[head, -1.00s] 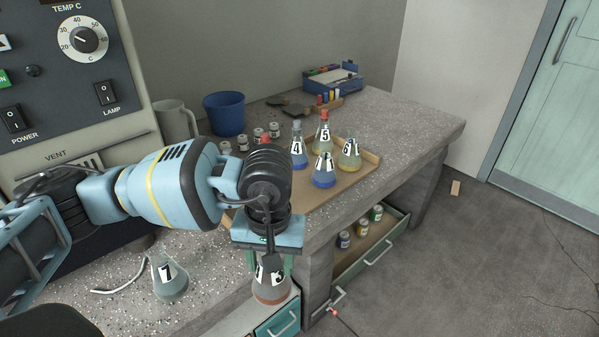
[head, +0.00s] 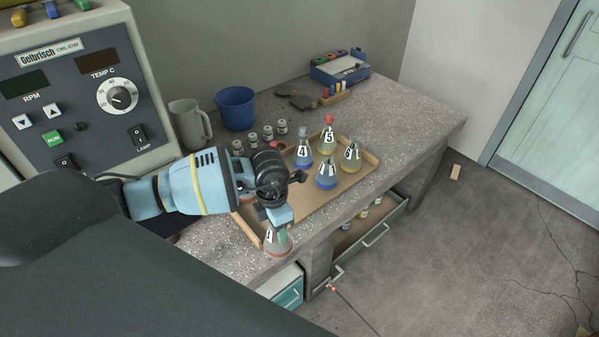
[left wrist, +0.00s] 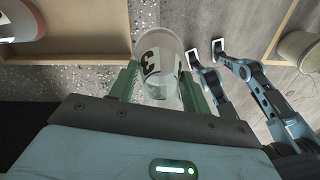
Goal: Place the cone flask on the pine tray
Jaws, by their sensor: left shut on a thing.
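My left gripper (head: 275,228) is shut on a cone flask (head: 278,244), and the flask hangs below it by the near left corner of the pine tray (head: 330,205). In the left wrist view the clear flask (left wrist: 158,60) with a black 3 on its white label sits between the green fingers (left wrist: 158,88). There the tray (left wrist: 85,30) lies to its left, apart from it. On the tray stand blue flask 4 (head: 303,155), flask 5 (head: 327,142), another blue flask (head: 326,177) and a yellow flask (head: 350,160).
Several small jars (head: 268,134), a blue bucket (head: 236,108) and a grey jug (head: 190,125) stand behind the tray. An open drawer (head: 372,232) sticks out below the bench front. The tray's near left part is partly hidden by my arm.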

